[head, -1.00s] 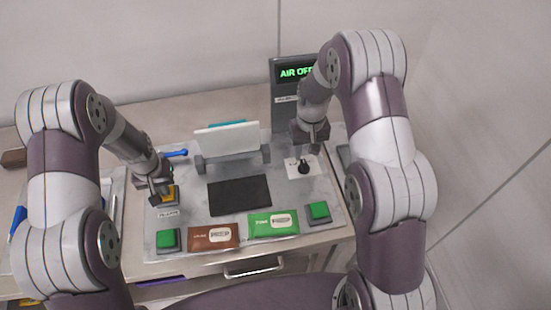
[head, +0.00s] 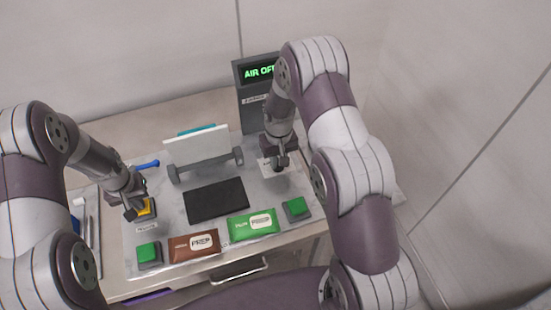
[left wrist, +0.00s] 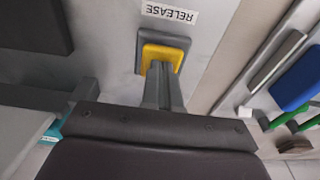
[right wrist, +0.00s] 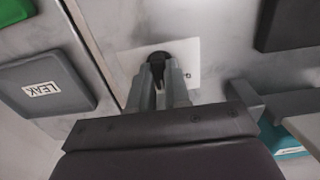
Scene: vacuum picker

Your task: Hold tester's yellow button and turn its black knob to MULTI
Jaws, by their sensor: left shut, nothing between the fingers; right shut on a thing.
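The yellow button (left wrist: 162,54) sits in a grey housing next to a label reading RELEASE. My left gripper (left wrist: 162,70) is shut and empty, its fingertips at the yellow button; they look to be touching it. In the head view the button (head: 147,208) is partly hidden by that gripper (head: 133,213). The black knob (right wrist: 160,58) stands on a white plate (right wrist: 190,55). My right gripper (right wrist: 163,76) is shut on the knob. In the head view the knob is mostly hidden under the right gripper (head: 279,166). The plate's markings are largely covered, so the knob's setting cannot be read.
A dark display (head: 257,72) reads AIR OFF, partly covered by my right arm. Brown (head: 195,246) and green (head: 252,225) packets lie between two green buttons. A black pad (head: 216,201) and a white panel (head: 196,147) are between my grippers.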

